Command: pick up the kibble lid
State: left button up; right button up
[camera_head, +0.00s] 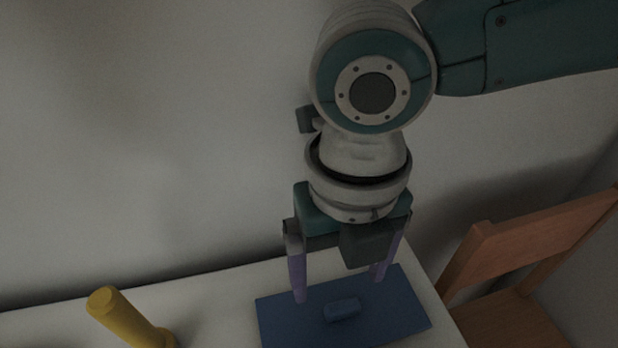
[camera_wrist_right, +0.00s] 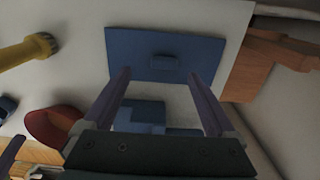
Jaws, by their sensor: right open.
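The kibble lid (camera_head: 395,309) looks like a flat blue rectangular plate with a small raised blue handle (camera_head: 343,308) in its middle. It lies on the white table near the right end. In the right wrist view the lid (camera_wrist_right: 125,52) shows beyond the fingertips, with its handle (camera_wrist_right: 164,61) roughly between them. My right gripper (camera_head: 340,288) is open, pointing down over the lid, its two purple fingers spread on either side of the handle. It holds nothing. The right gripper also shows in the wrist view (camera_wrist_right: 160,75). My left gripper is not seen in the head view.
A wooden chair (camera_head: 510,260) is at the right, past the table end. In the wrist view a red bowl-like object (camera_wrist_right: 52,124) and a blue open container (camera_wrist_right: 150,113) are nearer. A wall is behind the table.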

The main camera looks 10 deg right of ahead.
aim_at(344, 305)
jog(key=f, duration=0.6)
jog(key=shift+s+d+f, duration=0.1)
jog(key=shift+s+d, duration=0.15)
jog(key=shift+d, duration=0.15)
jog(key=shift+c, duration=0.2)
grip_shut()
jog(key=shift+r, duration=0.2)
